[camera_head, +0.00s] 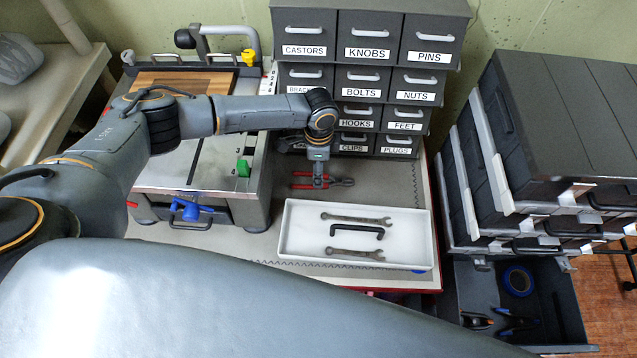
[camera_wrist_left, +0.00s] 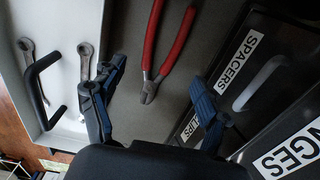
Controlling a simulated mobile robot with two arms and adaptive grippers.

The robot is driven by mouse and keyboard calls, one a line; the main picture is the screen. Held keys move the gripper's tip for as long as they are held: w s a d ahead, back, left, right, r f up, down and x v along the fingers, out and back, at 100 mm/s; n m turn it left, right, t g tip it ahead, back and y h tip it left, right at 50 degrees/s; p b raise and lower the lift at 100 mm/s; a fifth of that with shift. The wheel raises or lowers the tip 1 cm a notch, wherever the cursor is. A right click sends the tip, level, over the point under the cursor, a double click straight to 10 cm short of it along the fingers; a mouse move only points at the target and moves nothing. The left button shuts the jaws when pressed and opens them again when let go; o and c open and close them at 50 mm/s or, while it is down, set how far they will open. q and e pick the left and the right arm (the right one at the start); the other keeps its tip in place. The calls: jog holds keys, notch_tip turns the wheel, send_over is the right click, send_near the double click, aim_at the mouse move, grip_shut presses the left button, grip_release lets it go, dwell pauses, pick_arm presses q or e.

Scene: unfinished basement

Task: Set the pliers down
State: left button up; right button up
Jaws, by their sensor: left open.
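The pliers (camera_head: 302,181) have red handles and a grey metal head. They lie on the grey bench top between the white tray and the drawer cabinet. In the left wrist view the pliers (camera_wrist_left: 164,45) show with the head pointing toward my wrist and the handles running up out of frame. My left gripper (camera_head: 319,180) points down over the pliers. In the left wrist view its fingers (camera_wrist_left: 153,85) are wide apart, with the metal head seen between them and touching neither. My right gripper is in neither view.
A white tray (camera_head: 290,249) with two wrenches and a black handle lies in front of the pliers. Labelled drawers (camera_head: 372,46) stand behind. A grey bench machine (camera_head: 205,165) is at left. Dark stacked cases (camera_head: 560,120) stand at right. Bare bench shows right of the pliers.

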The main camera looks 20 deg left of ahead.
aim_at(338, 181)
pick_arm(q)
notch_tip(338, 181, down, 5)
jog(key=shift+r, duration=0.1)
jog(key=c, duration=1.5)
jog(key=shift+c, duration=0.2)
